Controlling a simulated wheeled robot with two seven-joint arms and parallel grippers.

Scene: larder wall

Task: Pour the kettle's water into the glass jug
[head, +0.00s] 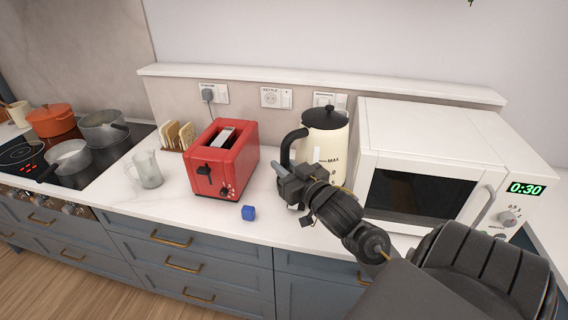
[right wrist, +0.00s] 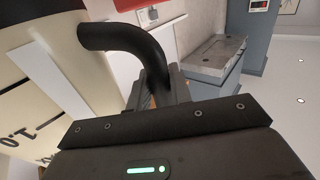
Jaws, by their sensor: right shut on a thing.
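The cream kettle (head: 332,146) with a black lid and black handle stands on the counter between the toaster and the microwave, and looks upright. My right gripper (head: 286,180) is shut on the kettle's handle at its lower part. In the right wrist view the black handle (right wrist: 128,38) curves down between my fingers, beside the cream body (right wrist: 40,112) with its level marks. The kettle's base is partly hidden behind my gripper. The glass jug (head: 149,170) stands on the counter left of the toaster, with its handle to the left. My left gripper is not in view.
A red toaster (head: 224,160) stands between the jug and the kettle, with a small blue cube (head: 248,212) in front. A white microwave (head: 425,165) is close on the right. A toast rack (head: 178,136) stands behind the jug, and a hob with pots (head: 70,158) is at left.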

